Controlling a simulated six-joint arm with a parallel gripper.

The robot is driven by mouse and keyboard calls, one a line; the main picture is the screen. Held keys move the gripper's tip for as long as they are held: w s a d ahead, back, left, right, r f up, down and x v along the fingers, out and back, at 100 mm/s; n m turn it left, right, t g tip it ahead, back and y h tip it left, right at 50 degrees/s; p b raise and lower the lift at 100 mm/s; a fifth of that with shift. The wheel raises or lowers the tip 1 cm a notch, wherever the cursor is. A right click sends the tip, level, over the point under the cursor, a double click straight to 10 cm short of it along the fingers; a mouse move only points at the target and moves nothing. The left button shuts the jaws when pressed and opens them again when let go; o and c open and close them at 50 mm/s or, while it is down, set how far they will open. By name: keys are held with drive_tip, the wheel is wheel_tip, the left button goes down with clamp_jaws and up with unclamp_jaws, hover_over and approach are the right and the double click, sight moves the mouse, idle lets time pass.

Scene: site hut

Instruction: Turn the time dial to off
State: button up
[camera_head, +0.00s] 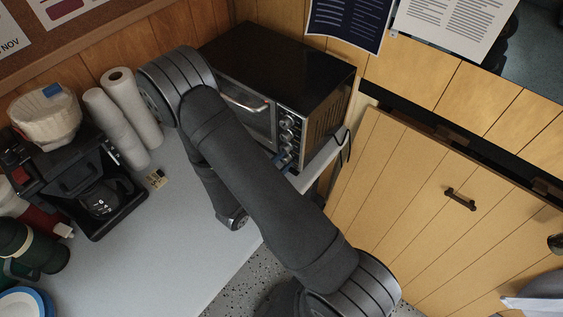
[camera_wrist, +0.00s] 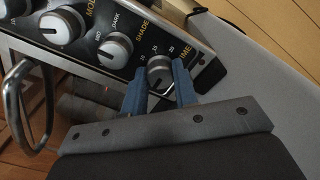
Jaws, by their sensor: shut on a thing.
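The time dial (camera_wrist: 159,70) is a silver-grey knob at the end of the toaster oven's control panel, beside the word TIME in the wrist view. My gripper (camera_wrist: 160,82) has its two blue fingers on either side of this dial, shut on it. Numbers show on the panel around the dial; its exact setting is hard to read. In the camera_head view the black toaster oven (camera_head: 275,52) stands on the counter, and my gripper (camera_head: 284,161) is at its lowest knob, partly hidden by my arm.
The shade dial (camera_wrist: 115,50) and mode dial (camera_wrist: 62,25) sit along the same panel. The oven door handle (camera_wrist: 14,95) sticks out nearby. A coffee maker (camera_head: 75,185) and paper rolls (camera_head: 132,106) stand on the counter (camera_head: 165,245) at left.

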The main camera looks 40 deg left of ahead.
drive_tip(key=o, duration=1)
drive_tip(key=shift+s, duration=0.15)
drive_tip(key=s, duration=1.7)
drive_tip(key=shift+s, duration=0.1)
drive_tip(key=w, duration=1.7)
drive_tip(key=shift+w, duration=0.1)
